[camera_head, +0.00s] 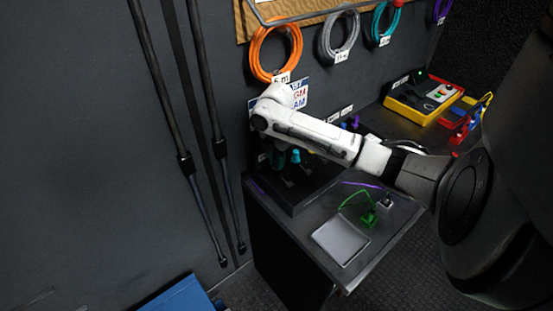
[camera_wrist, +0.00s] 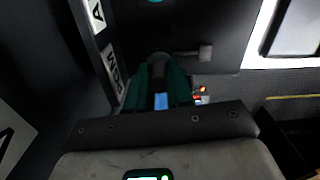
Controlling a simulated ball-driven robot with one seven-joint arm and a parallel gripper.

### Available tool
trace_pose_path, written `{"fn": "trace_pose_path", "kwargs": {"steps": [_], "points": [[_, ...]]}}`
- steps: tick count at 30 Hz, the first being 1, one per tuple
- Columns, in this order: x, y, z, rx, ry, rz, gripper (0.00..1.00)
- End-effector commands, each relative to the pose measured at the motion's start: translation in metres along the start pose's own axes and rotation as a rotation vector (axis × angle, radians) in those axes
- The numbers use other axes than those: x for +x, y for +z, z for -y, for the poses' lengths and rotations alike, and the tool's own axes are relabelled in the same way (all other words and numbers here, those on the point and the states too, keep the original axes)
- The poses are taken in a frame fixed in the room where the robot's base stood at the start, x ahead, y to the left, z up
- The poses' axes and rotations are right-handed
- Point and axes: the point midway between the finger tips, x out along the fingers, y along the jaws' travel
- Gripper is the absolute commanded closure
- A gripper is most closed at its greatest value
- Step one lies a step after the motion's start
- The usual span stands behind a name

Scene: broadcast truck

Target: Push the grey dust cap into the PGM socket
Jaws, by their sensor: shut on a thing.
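My gripper (camera_wrist: 160,85) has its two dark teal fingers closed around a dark grey round thing, which looks like the grey dust cap (camera_wrist: 160,63). A PGM label (camera_wrist: 113,68) is on the panel just left of the fingers in the wrist view. The cap's front end faces the dark panel. The PGM socket itself is hidden behind the cap and fingers, and I cannot tell whether the cap touches it. In the head view my arm reaches to the connector panel (camera_head: 300,190), and the cap cannot be made out there.
A small grey lever or stub (camera_wrist: 205,52) is right of the fingers. On the counter are a grey tray (camera_head: 340,240), a green connector (camera_head: 369,218) and a yellow case (camera_head: 410,107). Coiled cables, including an orange one (camera_head: 254,58), hang above.

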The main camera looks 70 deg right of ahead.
Motion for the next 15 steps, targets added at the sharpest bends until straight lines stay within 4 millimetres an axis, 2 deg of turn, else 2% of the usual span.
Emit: {"fn": "trace_pose_path", "kwargs": {"steps": [15], "points": [[0.013,0.000,0.000,0.000,0.000,-0.001,0.94]]}}
